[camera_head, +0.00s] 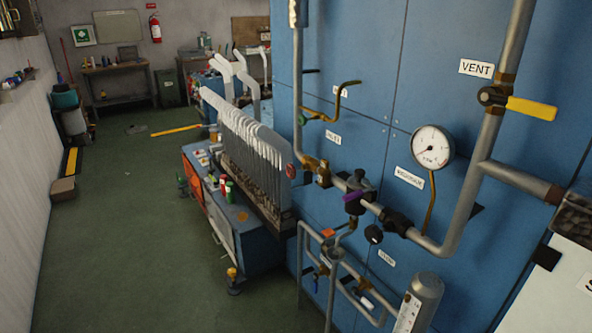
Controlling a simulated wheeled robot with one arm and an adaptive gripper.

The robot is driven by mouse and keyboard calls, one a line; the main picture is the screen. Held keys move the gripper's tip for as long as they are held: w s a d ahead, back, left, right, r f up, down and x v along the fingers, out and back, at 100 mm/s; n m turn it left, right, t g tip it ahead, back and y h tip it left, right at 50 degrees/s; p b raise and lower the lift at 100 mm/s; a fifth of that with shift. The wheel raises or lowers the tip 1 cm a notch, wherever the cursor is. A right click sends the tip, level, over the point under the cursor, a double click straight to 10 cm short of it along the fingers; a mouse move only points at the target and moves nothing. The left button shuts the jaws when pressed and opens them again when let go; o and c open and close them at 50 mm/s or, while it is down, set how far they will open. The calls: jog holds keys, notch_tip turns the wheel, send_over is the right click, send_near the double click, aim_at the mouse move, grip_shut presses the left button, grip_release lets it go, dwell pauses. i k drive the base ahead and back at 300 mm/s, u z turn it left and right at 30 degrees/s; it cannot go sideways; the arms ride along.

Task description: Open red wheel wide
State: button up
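No part that I can clearly tell as a red wheel shows. A small red disc (290,171) sits at the near end of the rack of pale boards, left of the blue panel. A small orange-red piece (328,233) sits on the lower pipework; its shape is too small to tell. On the main pipe is a dark valve with a purple handle (353,196). A yellow lever handle (532,108) points right beside the VENT label. My gripper is not in view.
A dial gauge (432,146) and steel pipes stand in front of the blue panel (345,50). A rack of pale boards (255,150) rests on a blue bench (250,235). The green floor (120,220) at left is mostly clear. A fire extinguisher (155,28) hangs at the back.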

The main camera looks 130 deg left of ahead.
aim_at(290, 169)
jog(key=u, duration=4.4)
jog(key=k, duration=0.45)
jog(key=u, duration=0.6)
jog(key=i, duration=0.75)
jog(key=u, duration=0.55)
jog(key=i, duration=1.1)
jog(key=z, duration=0.05)
